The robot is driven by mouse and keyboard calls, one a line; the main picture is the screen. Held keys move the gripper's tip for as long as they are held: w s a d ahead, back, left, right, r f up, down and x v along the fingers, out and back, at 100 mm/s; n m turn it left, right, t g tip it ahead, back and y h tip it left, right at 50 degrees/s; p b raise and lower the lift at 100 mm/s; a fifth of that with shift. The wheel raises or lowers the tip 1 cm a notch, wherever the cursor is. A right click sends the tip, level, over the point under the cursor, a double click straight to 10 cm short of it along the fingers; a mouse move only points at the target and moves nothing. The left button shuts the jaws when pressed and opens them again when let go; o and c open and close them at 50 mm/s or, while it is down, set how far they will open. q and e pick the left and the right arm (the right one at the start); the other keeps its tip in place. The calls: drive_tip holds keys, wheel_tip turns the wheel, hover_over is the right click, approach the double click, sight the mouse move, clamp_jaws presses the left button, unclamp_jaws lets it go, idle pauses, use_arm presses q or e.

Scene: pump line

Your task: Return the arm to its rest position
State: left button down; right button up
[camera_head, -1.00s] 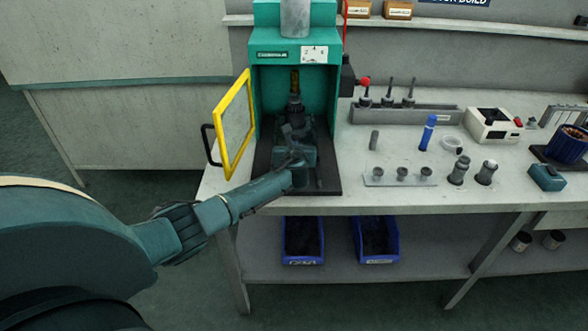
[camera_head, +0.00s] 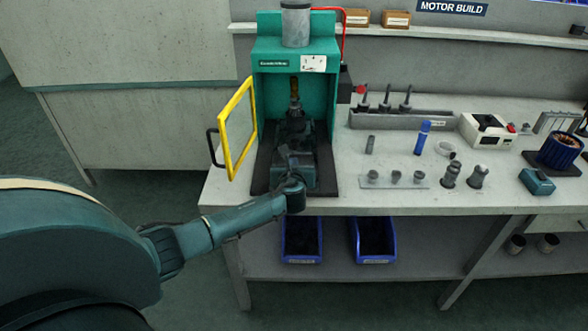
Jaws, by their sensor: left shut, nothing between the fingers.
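My left arm reaches in from the lower left to the front of a green press (camera_head: 268,54) on the bench. My left gripper (camera_head: 285,152) is at its end, shut and empty, in front of the press opening. The gripper is small and dark against the dark fixture (camera_head: 293,128) inside the press, so any contact between them cannot be told. The yellow-framed guard door (camera_head: 227,140) of the press stands open to the left, apart from the arm. My right gripper is not in view.
The bench (camera_head: 400,203) holds a tool rack (camera_head: 430,120), a blue cylinder (camera_head: 422,138), a plate of small grey parts (camera_head: 375,182), a white device (camera_head: 487,131) and a blue-wound part (camera_head: 560,151). Blue bins (camera_head: 303,258) stand on the shelf below. The floor left of the bench is clear.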

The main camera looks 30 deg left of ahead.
use_arm(q)
drive_tip(key=v, duration=0.5)
drive_tip(key=shift+d, duration=0.1)
drive_tip(key=s+d+f+n+h, duration=0.1)
drive_tip(key=d+f, duration=0.1)
drive_tip(key=s+d+f+n+h, duration=0.1)
drive_tip(key=s+d+f, duration=0.1)
drive_tip(key=s+d+f+n+g, duration=0.1)
drive_tip(key=d+f, duration=0.1)
drive_tip(key=shift+s+f+h, duration=0.1)
drive_tip(key=shift+s+h, duration=0.2)
drive_tip(key=shift+h, duration=0.1)
drive_tip(key=s+d+f+n+g+h, duration=0.1)
drive_tip(key=s+d+f+n+h, duration=0.4)
drive_tip(key=s+d, duration=0.35)
drive_tip(key=s+d+r+n+h, duration=0.1)
drive_tip(key=s+d+n, duration=0.5)
drive_tip(key=s+n, duration=0.9)
drive_tip(key=n+h, duration=0.1)
drive_tip(key=n, duration=0.2)
drive_tip(key=shift+s+r+n+h, duration=0.2)
drive_tip(key=shift+r+n+h, duration=0.05)
drive_tip(key=shift+n+h, duration=0.15)
